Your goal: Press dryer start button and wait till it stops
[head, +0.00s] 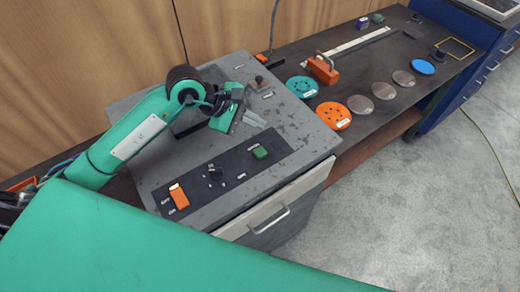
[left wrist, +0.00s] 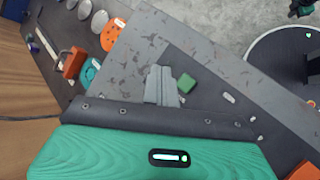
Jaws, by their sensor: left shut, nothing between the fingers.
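The dryer is a worn grey box (head: 300,140) with a dark control panel (head: 235,160) on its top. A green square button (head: 260,152) sits at the panel's right end, with a small label too small to read. In the left wrist view the green button (left wrist: 187,83) lies just right of my fingertips. My left gripper (head: 237,122) is shut and empty, above the dryer top behind the button; its grey fingers also show in the left wrist view (left wrist: 161,72). They look apart from the button. My right gripper is not in view.
The panel also holds a black knob (head: 216,173) and an orange switch (head: 179,196). A drawer handle (head: 268,220) juts from the dryer's front. To the right, a dark bench carries an orange flanged disc (head: 333,116), a teal disc (head: 302,87) and an orange block (head: 323,71).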

